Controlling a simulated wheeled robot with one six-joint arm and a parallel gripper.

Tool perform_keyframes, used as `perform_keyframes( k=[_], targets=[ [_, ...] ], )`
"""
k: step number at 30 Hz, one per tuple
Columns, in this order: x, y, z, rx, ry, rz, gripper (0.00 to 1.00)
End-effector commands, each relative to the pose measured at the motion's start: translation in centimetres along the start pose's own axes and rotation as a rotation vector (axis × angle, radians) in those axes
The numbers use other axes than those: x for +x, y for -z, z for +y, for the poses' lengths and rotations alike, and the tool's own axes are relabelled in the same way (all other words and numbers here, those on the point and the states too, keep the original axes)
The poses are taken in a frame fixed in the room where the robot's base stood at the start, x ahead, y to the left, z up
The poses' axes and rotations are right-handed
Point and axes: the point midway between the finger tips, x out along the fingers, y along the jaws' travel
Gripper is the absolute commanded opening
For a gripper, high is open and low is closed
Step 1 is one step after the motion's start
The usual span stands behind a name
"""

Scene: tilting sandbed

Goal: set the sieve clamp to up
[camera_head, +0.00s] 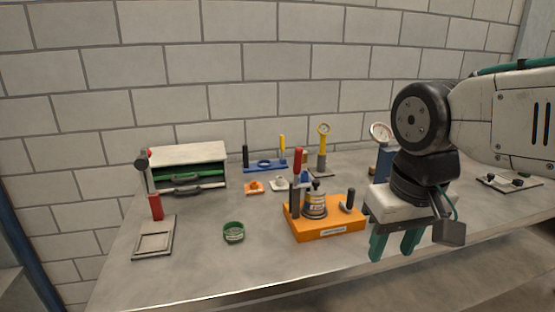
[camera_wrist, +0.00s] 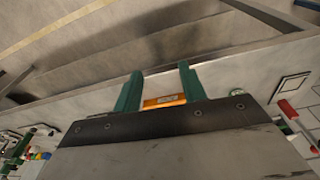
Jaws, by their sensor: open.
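An orange base (camera_head: 327,230) stands on the table, left of my gripper, with a pale label on its front. It bears a banded round pot or sieve stack (camera_head: 315,204), a tall red-handled lever (camera_head: 298,170) standing upright at its left, and a short black-handled lever (camera_head: 350,198) at its right. I cannot tell for certain which lever is the sieve clamp. My gripper (camera_head: 393,246) is open and empty, apart from the base, with its teal fingers pointing down. In the wrist view the orange base (camera_wrist: 164,101) shows partly between the gripper fingers (camera_wrist: 160,74).
A green dish (camera_head: 234,232) and a grey frame (camera_head: 154,238) lie to the left. A blue rack (camera_head: 264,166), a yellow gauge (camera_head: 322,140) and another gauge (camera_head: 381,133) stand at the back. The front table strip is clear.

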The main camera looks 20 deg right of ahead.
Motion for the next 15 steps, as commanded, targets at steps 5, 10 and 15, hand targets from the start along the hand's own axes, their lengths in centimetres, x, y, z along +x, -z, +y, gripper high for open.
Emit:
perform_keyframes(
  k=[5, 10, 15],
  targets=[
    [-2.5, 10.2, -0.9, 0.158, -0.046, 0.062, 0.41],
    [-3.3, 20.6, -3.0, 0.322, -0.07, 0.145, 0.41],
    [-2.8, 28.3, -5.2, 0.443, -0.07, 0.214, 0.41]
  ],
)
